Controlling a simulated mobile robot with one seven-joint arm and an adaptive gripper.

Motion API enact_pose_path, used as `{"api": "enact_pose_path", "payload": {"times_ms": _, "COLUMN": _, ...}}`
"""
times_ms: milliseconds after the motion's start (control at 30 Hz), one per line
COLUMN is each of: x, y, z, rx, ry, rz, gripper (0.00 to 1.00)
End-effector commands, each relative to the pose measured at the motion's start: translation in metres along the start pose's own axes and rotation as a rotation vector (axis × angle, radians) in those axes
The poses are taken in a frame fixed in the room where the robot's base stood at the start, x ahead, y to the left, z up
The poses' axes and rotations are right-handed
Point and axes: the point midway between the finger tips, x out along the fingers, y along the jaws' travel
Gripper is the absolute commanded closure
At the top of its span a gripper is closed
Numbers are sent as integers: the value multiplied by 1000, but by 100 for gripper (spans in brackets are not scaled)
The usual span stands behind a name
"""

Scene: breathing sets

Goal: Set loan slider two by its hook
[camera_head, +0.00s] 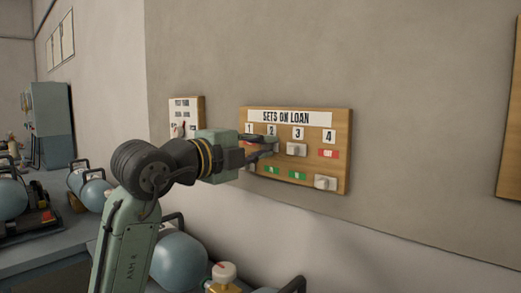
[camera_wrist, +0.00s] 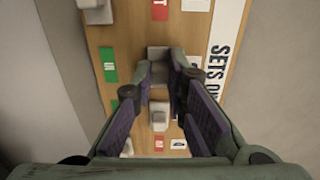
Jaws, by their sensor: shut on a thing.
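The wooden loan board (camera_head: 345,170), titled "SETS ON LOAN", hangs on the wall with numbers 1 to 4. My gripper (camera_head: 272,146) reaches column 2 from the left and hides most of that slider. In the wrist view my gripper (camera_wrist: 161,72) has its fingertips on either side of slider two (camera_wrist: 158,53), a pale block, and is shut on it. Slider two is at the upper, number end of its column; the green label (camera_wrist: 110,65) below it is uncovered. Any hook on it cannot be made out.
Slider three (camera_head: 297,149) is up beside my fingers, with its green label clear. Slider four (camera_head: 326,182) is down, its red label (camera_head: 328,154) showing. Slider one (camera_wrist: 95,10) is also down.

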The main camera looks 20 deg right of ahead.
Motion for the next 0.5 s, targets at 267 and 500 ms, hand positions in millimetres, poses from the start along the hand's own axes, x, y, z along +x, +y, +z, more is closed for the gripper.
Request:
{"api": "enact_pose_path", "payload": {"times_ms": 267, "x": -1, "y": -5, "z": 1, "rx": 2, "ry": -4, "rz": -13, "gripper": 70}}
{"api": "enact_pose_path", "payload": {"times_ms": 500, "x": -1, "y": -4, "z": 1, "rx": 1, "ry": -3, "rz": -9, "gripper": 67}}
